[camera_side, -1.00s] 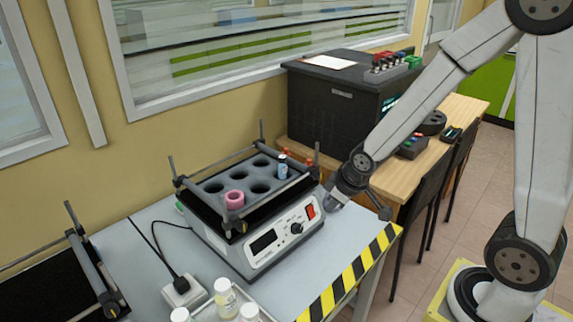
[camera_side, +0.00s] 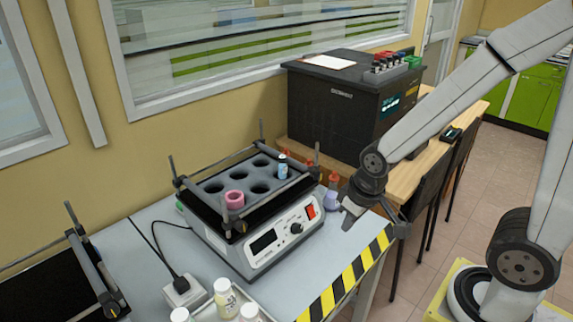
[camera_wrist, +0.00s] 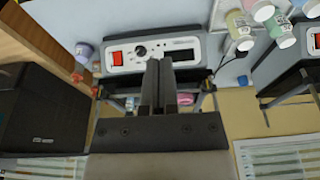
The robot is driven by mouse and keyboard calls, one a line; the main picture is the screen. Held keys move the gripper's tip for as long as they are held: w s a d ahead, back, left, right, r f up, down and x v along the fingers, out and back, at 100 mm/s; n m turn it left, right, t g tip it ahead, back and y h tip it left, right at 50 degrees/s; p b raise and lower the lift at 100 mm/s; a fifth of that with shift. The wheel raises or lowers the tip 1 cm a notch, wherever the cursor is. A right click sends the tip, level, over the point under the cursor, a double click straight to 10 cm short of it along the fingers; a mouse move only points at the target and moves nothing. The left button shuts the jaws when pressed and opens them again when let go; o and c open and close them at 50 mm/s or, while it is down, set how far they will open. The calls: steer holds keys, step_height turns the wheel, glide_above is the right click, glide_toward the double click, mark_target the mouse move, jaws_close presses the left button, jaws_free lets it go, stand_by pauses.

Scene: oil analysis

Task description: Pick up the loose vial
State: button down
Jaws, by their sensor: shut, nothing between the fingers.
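A small purple vessel with a red top (camera_side: 332,192) stands on the table just right of the shaker; it shows as a purple round shape in the wrist view (camera_wrist: 84,50). I cannot tell whether it is the loose vial.
The shaker (camera_side: 268,244) has upright corner posts and a pink ring (camera_side: 234,199) in its rack. A power plug block (camera_side: 184,292) and cable lie left of it. A black analyser box (camera_side: 340,112) stands behind. The striped table edge (camera_side: 346,284) is clear.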

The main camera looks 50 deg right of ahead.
steer(key=shift+c, duration=1.4)
jaws_free()
steer(key=w+d+t, duration=0.3)
steer(key=w+d, duration=0.2)
steer(key=w, duration=0.3)
steer(key=w+d+f+n+t+y, duration=0.1)
steer(key=w+d+t, duration=0.3)
steer(key=w, duration=0.5)
steer(key=w+d+f+t, duration=0.1)
steer(key=w+d+t, duration=0.2)
steer(key=w+d, duration=0.3)
steer(key=shift+w+d+f+n+y, duration=0.1)
steer(key=shift+w+f+n+y, duration=0.05)
steer(key=shift+w, duration=0.6)
steer(key=shift+w+f+n+y, duration=0.1)
steer(key=shift+w+n+y, duration=0.05)
steer(key=shift+w, duration=0.55)
steer(key=shift+w+d+f+t+y, duration=0.1)
steer(key=shift+w+d+t+y, duration=0.2)
steer(key=shift+t, duration=0.1)
